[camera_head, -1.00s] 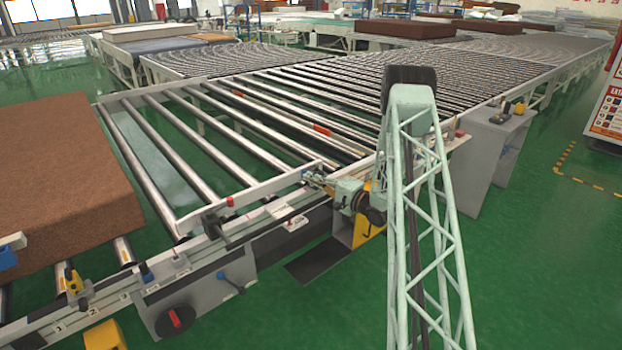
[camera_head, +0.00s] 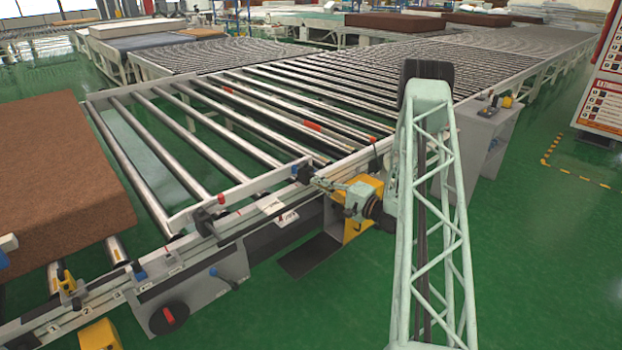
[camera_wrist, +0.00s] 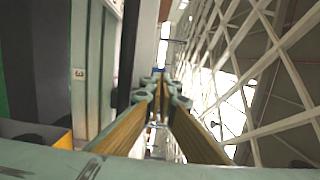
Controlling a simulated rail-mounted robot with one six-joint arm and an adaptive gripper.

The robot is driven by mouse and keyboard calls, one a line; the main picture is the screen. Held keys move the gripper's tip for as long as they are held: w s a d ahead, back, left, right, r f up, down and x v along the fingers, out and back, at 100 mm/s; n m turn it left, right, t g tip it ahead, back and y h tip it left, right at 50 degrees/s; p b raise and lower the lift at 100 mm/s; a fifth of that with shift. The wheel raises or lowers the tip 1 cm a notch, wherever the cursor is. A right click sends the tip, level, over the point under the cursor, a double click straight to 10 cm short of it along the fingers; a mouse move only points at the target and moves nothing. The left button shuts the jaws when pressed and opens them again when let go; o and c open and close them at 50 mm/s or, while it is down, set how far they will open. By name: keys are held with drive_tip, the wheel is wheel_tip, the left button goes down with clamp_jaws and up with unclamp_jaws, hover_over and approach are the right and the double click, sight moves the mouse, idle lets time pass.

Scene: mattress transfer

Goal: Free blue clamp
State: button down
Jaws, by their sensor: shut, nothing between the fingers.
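Blue parts that could be the clamp are a blue piece (camera_head: 4,262) at the left edge beside the brown mattress (camera_head: 60,165), a small blue part (camera_head: 141,275) on the front rail, and a blue-knobbed lever (camera_head: 213,271) below the rail. I cannot tell which is the blue clamp. My gripper (camera_head: 318,183) is shut and empty, close to the front rail near the middle of the head view, well to the right of these parts. In the wrist view my gripper's fingers (camera_wrist: 158,80) come together at the tips, with no blue clamp visible between them.
The roller conveyor (camera_head: 205,140) lies behind the front rail. A white bar with a red knob (camera_head: 220,199) stands on its near side. A yellow box (camera_head: 362,190) is close behind my gripper. A grey cabinet (camera_head: 485,150) is at right. Green floor is open in front.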

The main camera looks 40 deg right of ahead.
drive_tip(key=shift+s+d, duration=0.15)
drive_tip(key=shift+s, duration=1.9)
